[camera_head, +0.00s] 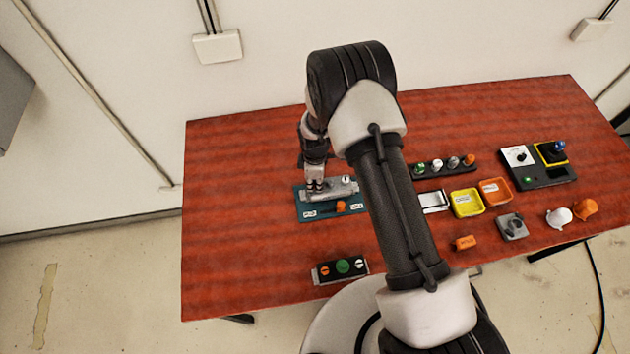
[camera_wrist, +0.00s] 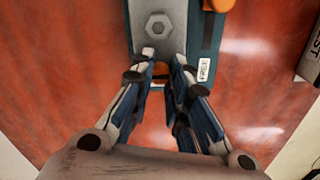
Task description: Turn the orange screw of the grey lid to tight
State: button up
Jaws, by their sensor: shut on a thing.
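The grey lid (camera_head: 343,187) lies on a teal board (camera_head: 303,204) at the left middle of the table. In the wrist view the lid (camera_wrist: 176,38) runs away from me, with a grey hex-headed bolt (camera_wrist: 159,25) on it. My gripper (camera_head: 316,187) points down at the lid's left end. In the wrist view my gripper (camera_wrist: 164,58) has its fingers on either side of the orange screw (camera_wrist: 160,73), shut on it. The fingers hide most of the screw, so its turn position cannot be told. The screw is hidden in the head view.
An orange knob (camera_head: 340,206) sits on the board beside the lid, near two white labels; one label (camera_wrist: 204,69) reads FREE. A button box (camera_head: 341,268) stands in front. Yellow (camera_head: 467,203) and orange trays (camera_head: 495,192) are to the right. The table's left side is clear.

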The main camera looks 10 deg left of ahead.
grip_shut()
jog(key=shift+m+b, duration=0.45)
jog(key=shift+m, duration=0.05)
jog(key=m+b, duration=0.2)
jog(key=shift+f+m, duration=0.15)
jog(key=shift+m, duration=0.15)
jog(key=m+b, duration=0.3)
jog(key=m, duration=0.2)
jog(key=shift+b, duration=0.35)
jog(key=m+b, duration=0.2)
jog(key=m, duration=0.3)
jog(key=m+b, duration=0.1)
jog(key=m, duration=0.3)
jog(key=shift+m, duration=0.3)
jog(key=o, duration=0.7)
grip_release()
